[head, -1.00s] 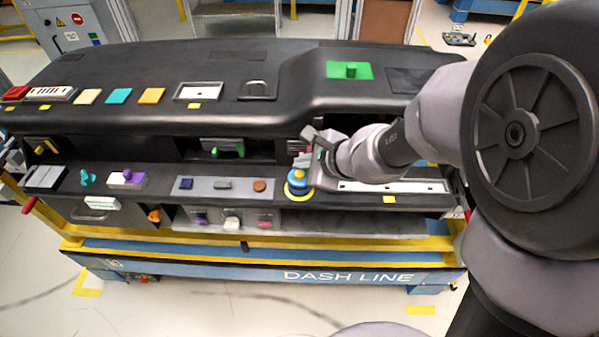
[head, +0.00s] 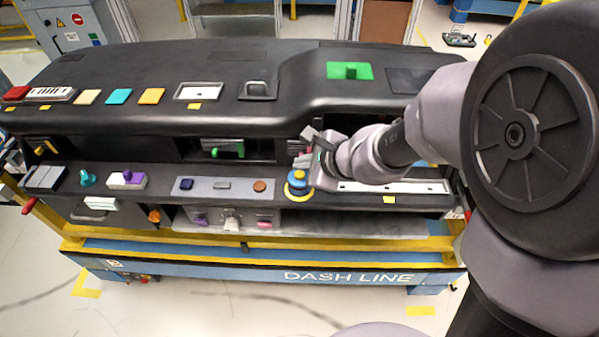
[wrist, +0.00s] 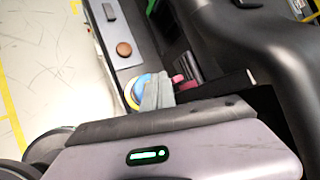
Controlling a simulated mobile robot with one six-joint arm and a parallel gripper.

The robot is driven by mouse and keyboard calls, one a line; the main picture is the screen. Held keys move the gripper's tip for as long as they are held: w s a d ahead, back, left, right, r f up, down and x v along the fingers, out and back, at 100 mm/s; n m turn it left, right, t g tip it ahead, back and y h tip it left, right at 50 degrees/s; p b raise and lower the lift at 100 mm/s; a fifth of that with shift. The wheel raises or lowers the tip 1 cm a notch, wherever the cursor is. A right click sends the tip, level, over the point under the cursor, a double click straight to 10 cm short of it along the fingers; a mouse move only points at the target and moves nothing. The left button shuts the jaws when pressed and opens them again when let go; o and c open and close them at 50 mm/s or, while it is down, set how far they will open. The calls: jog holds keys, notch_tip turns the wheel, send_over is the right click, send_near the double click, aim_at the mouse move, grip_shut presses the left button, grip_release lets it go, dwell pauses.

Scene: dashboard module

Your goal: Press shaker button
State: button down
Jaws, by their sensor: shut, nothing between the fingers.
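A round blue button-like piece on a yellow ring (head: 298,186) stands on the ledge, right of the middle of the dashboard module. It also shows in the wrist view (wrist: 133,91), partly hidden behind my fingers. No label shows whether it is the shaker button. My gripper (head: 303,161) is shut and empty, just above and behind this piece in the head view. In the wrist view its grey fingertips (wrist: 158,91) overlap the piece's edge. I cannot tell whether they touch it.
A pinkish-red part (wrist: 178,82) lies close beside my fingers. The overhanging dash top (head: 230,122) is above the ledge.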

aim_at(302, 176)
jog(key=shift+f, duration=0.15)
dwell(0.3)
jog(key=shift+f+b, duration=0.3)
jog(key=shift+b, duration=0.3)
jog(key=shift+f+b, duration=0.35)
jog(key=shift+b, duration=0.1)
dwell(0.6)
jog(key=shift+r+p, duration=0.65)
jog(key=shift+r, duration=0.15)
notch_tip(302, 176, up, 5)
jog(key=p, duration=0.4)
jog(key=shift+r, duration=0.1)
